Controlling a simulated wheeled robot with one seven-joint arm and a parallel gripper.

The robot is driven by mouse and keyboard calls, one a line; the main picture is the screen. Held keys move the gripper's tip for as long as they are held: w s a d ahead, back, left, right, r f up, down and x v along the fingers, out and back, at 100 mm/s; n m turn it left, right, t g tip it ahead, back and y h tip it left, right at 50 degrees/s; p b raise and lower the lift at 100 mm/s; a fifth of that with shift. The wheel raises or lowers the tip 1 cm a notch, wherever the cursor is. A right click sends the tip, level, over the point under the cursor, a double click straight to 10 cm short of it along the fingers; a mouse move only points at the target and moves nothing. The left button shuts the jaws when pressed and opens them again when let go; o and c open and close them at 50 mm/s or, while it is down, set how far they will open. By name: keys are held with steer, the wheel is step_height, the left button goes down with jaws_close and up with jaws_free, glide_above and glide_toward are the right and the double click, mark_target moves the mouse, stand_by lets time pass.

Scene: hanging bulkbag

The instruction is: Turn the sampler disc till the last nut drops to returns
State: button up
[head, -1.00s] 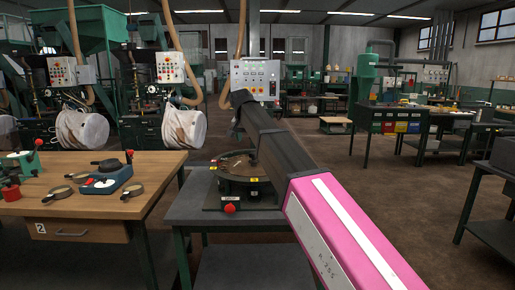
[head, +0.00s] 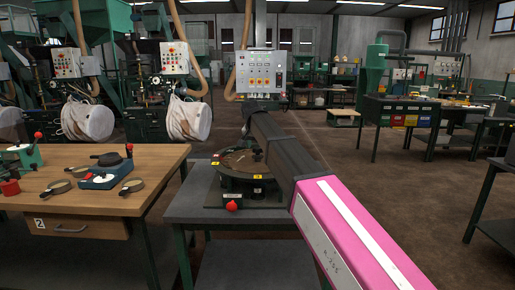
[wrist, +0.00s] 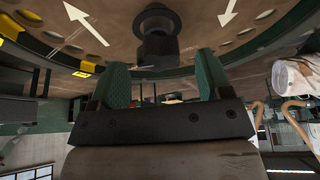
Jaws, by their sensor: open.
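The sampler disc (head: 236,164) is a brown round plate in a dark ring with yellow marks, on a grey table. My arm covers its right part in the head view. In the wrist view the disc (wrist: 100,12) fills the top, with white arrows, a row of holes near its rim, and a black knob (wrist: 157,38) standing on it. My gripper (wrist: 161,72) is open, its two green fingers pointing toward the knob with a gap between them; the knob appears beyond the fingertips. My gripper is hidden behind my arm in the head view. I cannot make out a nut or the returns.
A red knob (head: 232,206) sits at the front of the sampler base. A wooden bench (head: 120,200) with ring-shaped tools stands close on the left. A control panel cabinet (head: 261,73) stands behind. Open floor (head: 400,200) lies to the right.

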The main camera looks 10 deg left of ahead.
steer(key=shift+w+f, duration=0.3)
steer(key=shift+f, duration=0.35)
steer(key=c, duration=1.3)
steer(key=shift+a, duration=0.1)
